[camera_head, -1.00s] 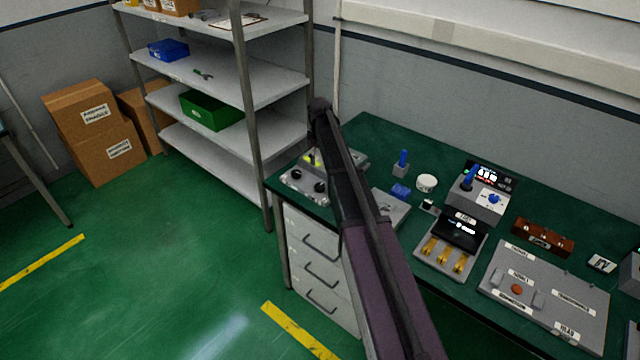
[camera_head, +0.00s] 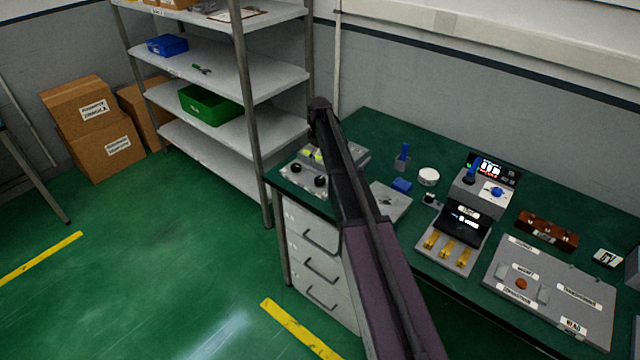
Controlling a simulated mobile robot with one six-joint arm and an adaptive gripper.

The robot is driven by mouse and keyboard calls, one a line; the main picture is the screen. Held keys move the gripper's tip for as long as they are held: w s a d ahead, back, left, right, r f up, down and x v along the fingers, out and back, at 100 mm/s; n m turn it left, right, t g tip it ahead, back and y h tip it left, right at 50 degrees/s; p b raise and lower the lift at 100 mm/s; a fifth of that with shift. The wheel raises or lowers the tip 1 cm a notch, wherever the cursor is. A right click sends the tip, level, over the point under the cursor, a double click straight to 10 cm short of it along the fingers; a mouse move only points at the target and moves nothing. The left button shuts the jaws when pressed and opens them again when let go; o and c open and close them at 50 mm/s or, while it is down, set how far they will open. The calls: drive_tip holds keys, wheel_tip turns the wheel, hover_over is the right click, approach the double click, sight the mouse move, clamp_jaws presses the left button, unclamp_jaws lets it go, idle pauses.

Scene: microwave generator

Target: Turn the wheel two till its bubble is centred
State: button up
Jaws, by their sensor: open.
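A grey levelling box (camera_head: 303,178) sits at the left end of the green bench. Two black wheels, one on the left (camera_head: 296,168) and one on the right (camera_head: 320,181), are on its front. Yellow-green bubble vials (camera_head: 318,156) show behind them. Which wheel is number two, and where the bubbles sit, is too small to tell. My dark arm rises from the bottom and crosses just right of the box, hiding part of it. My gripper does not show, so its place relative to the wheels cannot be told.

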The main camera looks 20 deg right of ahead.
sight(320, 179)
drive_tip(key=shift+f+b, duration=5.1)
drive_tip(key=shift+f, duration=0.25)
drive_tip(key=c, duration=1.1)
